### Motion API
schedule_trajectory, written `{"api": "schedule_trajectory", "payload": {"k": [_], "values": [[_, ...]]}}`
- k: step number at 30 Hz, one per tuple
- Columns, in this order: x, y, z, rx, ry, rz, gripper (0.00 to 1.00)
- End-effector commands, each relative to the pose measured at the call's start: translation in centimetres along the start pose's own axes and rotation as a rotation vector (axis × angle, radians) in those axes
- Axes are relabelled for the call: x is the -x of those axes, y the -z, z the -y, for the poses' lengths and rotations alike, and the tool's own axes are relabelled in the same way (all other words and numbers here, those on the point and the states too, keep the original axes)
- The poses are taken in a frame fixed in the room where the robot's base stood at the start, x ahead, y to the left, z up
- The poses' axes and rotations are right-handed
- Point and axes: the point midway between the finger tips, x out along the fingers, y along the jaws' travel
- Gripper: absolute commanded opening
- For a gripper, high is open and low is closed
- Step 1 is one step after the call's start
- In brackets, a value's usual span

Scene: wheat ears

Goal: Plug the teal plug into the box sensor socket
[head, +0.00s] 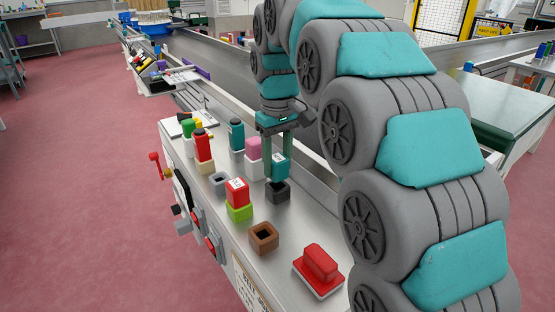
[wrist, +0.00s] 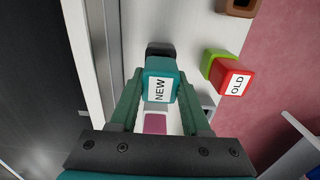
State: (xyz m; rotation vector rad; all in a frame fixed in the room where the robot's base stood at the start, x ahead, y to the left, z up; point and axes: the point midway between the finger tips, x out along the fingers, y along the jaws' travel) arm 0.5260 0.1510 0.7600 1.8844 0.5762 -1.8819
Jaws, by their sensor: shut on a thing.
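The teal plug (head: 280,167) has a white label reading NEW in the wrist view (wrist: 160,82). My gripper (head: 277,160) is shut on it, with one finger on each side. The plug is right at a dark grey socket (head: 278,191) on the metal panel. That socket shows partly behind the plug in the wrist view (wrist: 160,49). The plug hides the socket opening, so I cannot tell whether its lower end is inside or just above. No readable label shows which socket is the box sensor one.
A red plug (head: 237,191) labelled OLD sits on a green socket (head: 239,212). An open grey socket (head: 219,183), an open brown socket (head: 264,238) and a red handle (head: 319,267) are nearby. Another teal plug (head: 236,133) and a pink plug (head: 253,146) stand behind.

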Motion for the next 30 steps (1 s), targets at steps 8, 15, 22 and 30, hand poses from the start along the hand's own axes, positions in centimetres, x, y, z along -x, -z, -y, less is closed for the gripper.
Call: {"api": "schedule_trajectory", "payload": {"k": [8,15,22,30], "values": [[-0.8,0.0,0.0,0.0,0.0,-0.001,0.0],[-1.4,0.0,0.0,0.0,0.0,0.0,0.0],[-2.1,-0.1,0.0,0.0,0.001,0.002,0.0],[-2.5,-0.1,0.0,0.0,0.001,0.002,0.57]]}}
